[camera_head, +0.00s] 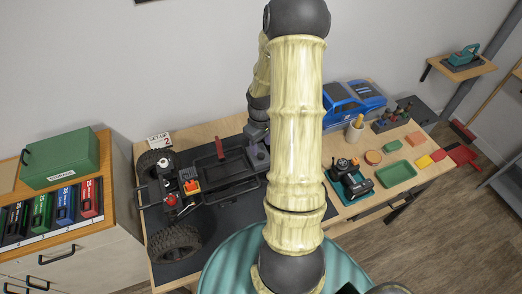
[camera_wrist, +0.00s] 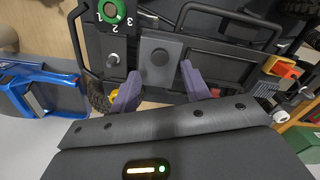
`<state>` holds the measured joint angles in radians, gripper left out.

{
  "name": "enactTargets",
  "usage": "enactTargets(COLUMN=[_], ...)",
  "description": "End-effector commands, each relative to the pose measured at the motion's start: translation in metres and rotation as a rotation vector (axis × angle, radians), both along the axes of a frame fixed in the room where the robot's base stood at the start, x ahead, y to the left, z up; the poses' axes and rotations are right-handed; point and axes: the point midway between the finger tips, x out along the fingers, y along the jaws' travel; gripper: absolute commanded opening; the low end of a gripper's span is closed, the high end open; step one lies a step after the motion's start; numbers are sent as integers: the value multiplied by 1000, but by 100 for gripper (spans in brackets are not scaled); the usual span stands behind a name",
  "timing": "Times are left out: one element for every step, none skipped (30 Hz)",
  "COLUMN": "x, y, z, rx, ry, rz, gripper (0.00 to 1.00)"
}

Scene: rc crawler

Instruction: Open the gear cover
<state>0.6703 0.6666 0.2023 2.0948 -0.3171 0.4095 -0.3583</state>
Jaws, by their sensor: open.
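The crawler chassis (camera_head: 230,172) sits on the dark mat of the workbench, with my arm partly in front of its right end. In the wrist view, a grey plate with a round dark knob (camera_wrist: 159,57) lies on the chassis, which looks like the gear cover; it lies flat. My gripper (camera_wrist: 161,84) is open, its two purple fingers apart on either side of the plate's near end, with nothing between them. Whether the fingers touch the chassis cannot be told. In the head view my gripper (camera_head: 258,156) is partly hidden by my arm.
A green-ringed dial (camera_wrist: 112,12) marked 1, 2, 3 is close by. The blue truck body (camera_head: 352,98) stands at the back right of the bench.

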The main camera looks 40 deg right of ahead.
Motion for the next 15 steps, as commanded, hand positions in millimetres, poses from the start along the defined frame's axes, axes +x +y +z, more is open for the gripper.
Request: enactTargets(x=[-1, -1, -1, -1, 0, 0, 0, 0, 0, 0, 0, 0, 0, 0, 0], y=[0, 1, 1, 1, 0, 0, 0, 0, 0, 0, 0, 0, 0, 0, 0], z=[-7, -12, -18, -23, -26, -31, -35, -37, -41, -43, -44, -46, -47, -47, -47], rx=[2, 2, 2, 3, 2, 2, 2, 1, 1, 1, 0, 0, -1, -1, -1], ry=[3, 4, 3, 3, 2, 3, 2, 1, 1, 1, 1, 0, -1, -1, -1], rz=[0, 0, 0, 0, 0, 0, 0, 0, 0, -1, -1, -1, -1, -1, -2], gripper=[47, 47, 47, 47, 47, 47, 47, 47, 47, 47, 47, 47, 47, 47, 47])
